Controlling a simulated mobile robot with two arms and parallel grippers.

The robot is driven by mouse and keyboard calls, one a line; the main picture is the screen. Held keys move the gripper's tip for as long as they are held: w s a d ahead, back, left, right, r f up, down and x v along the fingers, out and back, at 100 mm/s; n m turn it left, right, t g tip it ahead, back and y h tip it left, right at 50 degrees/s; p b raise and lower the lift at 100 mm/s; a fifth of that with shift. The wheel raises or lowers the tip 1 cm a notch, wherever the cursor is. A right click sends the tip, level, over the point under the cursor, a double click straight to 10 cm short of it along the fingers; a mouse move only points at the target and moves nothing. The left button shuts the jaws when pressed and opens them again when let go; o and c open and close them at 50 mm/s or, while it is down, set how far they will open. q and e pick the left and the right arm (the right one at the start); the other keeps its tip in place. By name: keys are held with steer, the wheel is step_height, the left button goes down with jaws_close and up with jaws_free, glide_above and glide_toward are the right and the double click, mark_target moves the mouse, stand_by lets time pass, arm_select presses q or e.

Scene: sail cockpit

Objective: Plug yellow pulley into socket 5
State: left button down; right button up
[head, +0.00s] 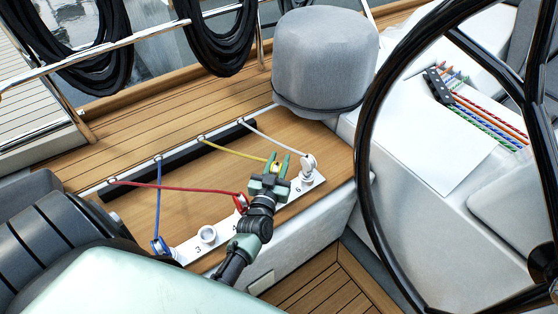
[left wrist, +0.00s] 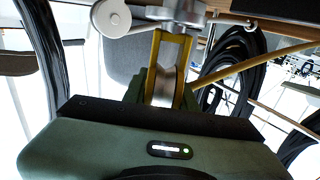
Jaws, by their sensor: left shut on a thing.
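My left gripper (head: 277,166) is shut on the yellow pulley (head: 276,164) above the numbered socket strip (head: 188,249). In the left wrist view, the yellow-cheeked pulley (left wrist: 157,68) with its grey sheave sits between the green fingers. A round grey metal piece (left wrist: 184,10) shows at the pulley's end. I cannot tell whether the pulley is seated in it or apart. Socket 5 is hidden behind my gripper in the head view. A yellow line (head: 236,151) runs from the pulley to the back rail. My right gripper is out of view.
The white pulley (head: 308,162) stands at socket 6, close right of my gripper. The red pulley (head: 241,203) is close on the left, and the blue pulley (head: 159,246) is at the strip's left. Socket 3 (head: 207,234) is empty. The steering wheel (head: 365,150) rises at right.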

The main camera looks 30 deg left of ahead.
arm_select(q)
steer(key=shift+r, duration=0.1)
stand_by(0.5)
steer(key=shift+f+b, duration=1.85)
steer(key=shift+f, duration=0.7)
steer(key=c, duration=1.1)
jaws_free()
steer(key=shift+o, duration=0.2)
steer(key=shift+f, duration=0.15)
step_height(320, 180, up, 20)
steer(key=p, duration=1.9)
steer(key=shift+p, duration=0.3)
